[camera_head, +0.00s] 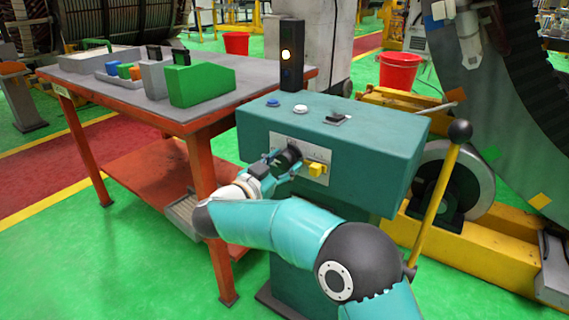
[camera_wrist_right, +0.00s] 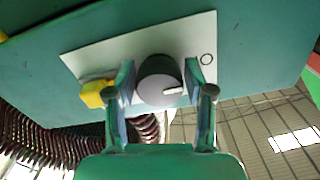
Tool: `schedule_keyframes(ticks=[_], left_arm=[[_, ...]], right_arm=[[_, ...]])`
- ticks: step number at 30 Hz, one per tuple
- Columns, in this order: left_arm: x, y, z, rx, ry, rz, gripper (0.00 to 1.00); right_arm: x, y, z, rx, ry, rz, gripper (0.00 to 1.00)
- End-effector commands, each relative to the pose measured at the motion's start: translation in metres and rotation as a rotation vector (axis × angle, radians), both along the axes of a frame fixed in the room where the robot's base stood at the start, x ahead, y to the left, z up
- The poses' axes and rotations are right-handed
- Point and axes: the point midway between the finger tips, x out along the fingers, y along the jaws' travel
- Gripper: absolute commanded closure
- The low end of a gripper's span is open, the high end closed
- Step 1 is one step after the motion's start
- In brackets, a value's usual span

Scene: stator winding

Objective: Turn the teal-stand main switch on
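The teal stand (camera_head: 345,130) has a pale switch plate (camera_head: 318,150) on its front face. The main switch is a dark round knob (camera_wrist_right: 158,80) with a white pointer mark, which points right in the right wrist view. A circle mark (camera_wrist_right: 207,59) is printed on the plate at upper right there. My right gripper (camera_head: 287,157) is at the plate and partly hides the knob in the head view. In the right wrist view, its open fingers (camera_wrist_right: 160,85) stand on either side of the knob, with narrow gaps; contact is not clear. My left gripper is not in view.
A yellow part (camera_head: 317,169) sticks out beside the knob. Blue and white buttons and a small black switch (camera_head: 337,119) are on the stand's top. A lit signal lamp (camera_head: 289,55) stands behind. A lever with a black ball (camera_head: 460,131) is at right. An orange table (camera_head: 190,120) is at left.

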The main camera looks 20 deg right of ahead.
Motion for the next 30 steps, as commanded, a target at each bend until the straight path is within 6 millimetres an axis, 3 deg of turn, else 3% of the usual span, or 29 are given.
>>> schedule_keyframes(ticks=[1, 6, 17, 30], left_arm=[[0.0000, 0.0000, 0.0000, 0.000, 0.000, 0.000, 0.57], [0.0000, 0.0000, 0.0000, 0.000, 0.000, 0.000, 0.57], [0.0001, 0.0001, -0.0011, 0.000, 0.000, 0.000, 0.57], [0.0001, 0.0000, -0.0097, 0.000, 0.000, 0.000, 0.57]], right_arm=[[0.0002, 0.0005, -0.0001, 0.000, 0.000, 0.001, 0.61], [0.0004, 0.0012, -0.0001, 0.000, 0.000, 0.002, 0.87], [0.0007, 0.0013, 0.0002, 0.030, -0.040, 0.002, 0.87], [0.0018, 0.0032, -0.0004, 0.220, -0.283, 0.004, 0.87]])
